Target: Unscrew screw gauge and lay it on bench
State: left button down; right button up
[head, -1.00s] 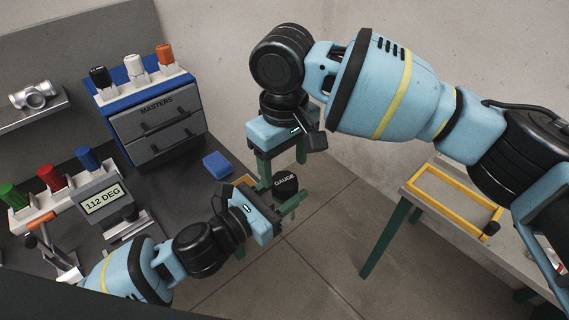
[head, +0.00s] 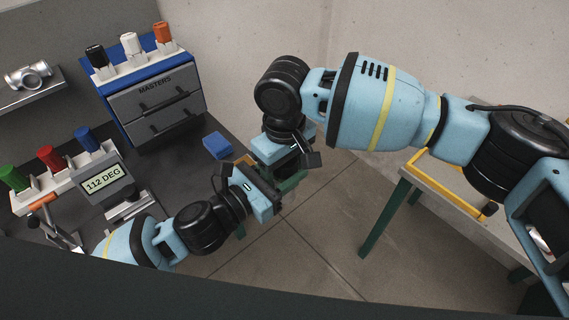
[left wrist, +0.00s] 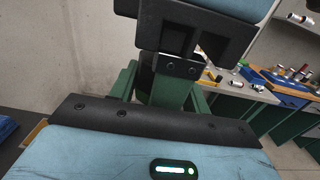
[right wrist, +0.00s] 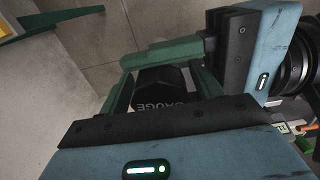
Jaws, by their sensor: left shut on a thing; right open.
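The screw gauge (right wrist: 160,90) is a dark knob with GAUGE lettering in the right wrist view. In the head view the grippers cover most of it. My left gripper (head: 288,186) is shut on the gauge from the side, its green fingers (right wrist: 160,52) passing across it. What lies under the gauge is hidden. My right gripper (head: 284,166) has come down over the gauge from above. Its green fingers stand open on both sides of the knob; contact cannot be told. In the left wrist view the right gripper (left wrist: 175,90) stands close in front.
The dark bench (head: 172,172) carries a blue block (head: 217,146), a 112 DEG display (head: 104,184), colored plugs and a MASTERS drawer unit (head: 155,105). A casting (head: 29,75) sits on a shelf. A side table with a yellow frame (head: 447,181) stands right. Open floor lies between.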

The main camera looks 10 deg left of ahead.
jog(key=shift+c, duration=0.5)
jog(key=c, duration=0.9)
jog(key=shift+n, duration=1.7)
jog(key=o, duration=1.1)
jog(key=shift+c, duration=0.2)
jog(key=shift+r, duration=0.1)
jog(key=shift+r, duration=2.2)
